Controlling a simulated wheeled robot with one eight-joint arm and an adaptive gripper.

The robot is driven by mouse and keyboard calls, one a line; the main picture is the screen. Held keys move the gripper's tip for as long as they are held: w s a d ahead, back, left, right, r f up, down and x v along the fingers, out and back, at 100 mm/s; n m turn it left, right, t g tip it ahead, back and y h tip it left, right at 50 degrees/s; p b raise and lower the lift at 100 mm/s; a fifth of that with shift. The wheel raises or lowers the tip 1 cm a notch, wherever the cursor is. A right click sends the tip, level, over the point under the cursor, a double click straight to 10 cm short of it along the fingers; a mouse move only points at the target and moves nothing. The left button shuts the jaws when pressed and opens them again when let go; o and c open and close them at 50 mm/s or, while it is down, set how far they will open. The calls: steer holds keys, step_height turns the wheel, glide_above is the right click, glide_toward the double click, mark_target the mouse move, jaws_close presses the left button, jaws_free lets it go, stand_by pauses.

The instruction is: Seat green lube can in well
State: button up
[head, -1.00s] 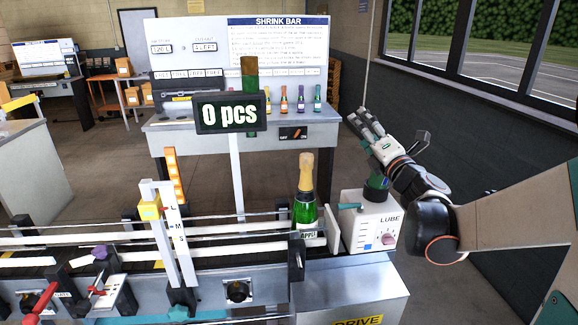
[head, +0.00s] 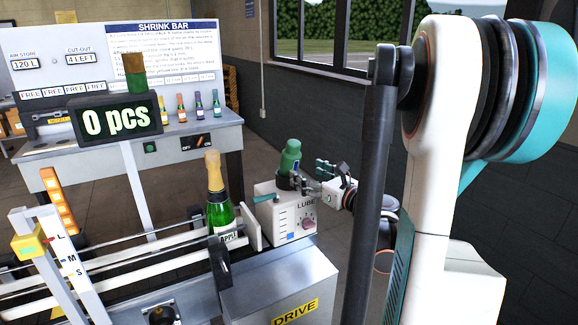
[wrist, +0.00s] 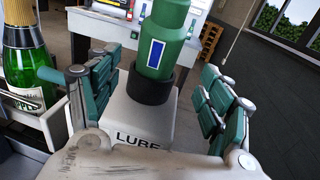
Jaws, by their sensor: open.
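The green lube can (head: 290,158) stands in the black round well (head: 286,183) on top of the white LUBE box (head: 283,215). In the wrist view the can (wrist: 168,40) shows a blue label and rises from the black collar (wrist: 150,86), leaning slightly right in the picture. I cannot tell how deep its base sits. My gripper (head: 318,178) is open, just right of the can in the head view. In the wrist view the gripper (wrist: 150,95) has its fingers spread to either side, with clear gaps to can and collar.
A green bottle with gold foil (head: 217,195) stands on the conveyor left of the LUBE box; it also shows at the left of the wrist view (wrist: 22,60). A counter sign (head: 118,118) reads 0 pcs. The DRIVE cabinet (head: 280,285) is in front.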

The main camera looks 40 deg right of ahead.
steer(key=w, duration=0.3)
steer(key=shift+w+d, duration=0.1)
steer(key=shift+w, duration=0.15)
steer(key=w+b, duration=0.1)
steer(key=w, duration=0.1)
steer(key=w+b, duration=0.1)
steer(key=w, duration=0.2)
steer(key=shift+d+f, duration=0.1)
steer(key=shift+f, duration=0.1)
steer(key=c, duration=1.6)
step_height(320, 180, up, 19)
steer(key=p, duration=0.6)
steer(key=shift+c, duration=0.2)
steer(key=g+p, duration=0.3)
steer(key=p, duration=0.1)
glide_above(296, 168)
steer(key=w, duration=0.4)
steer(key=f, duration=1)
steer(key=shift+d, duration=0.25)
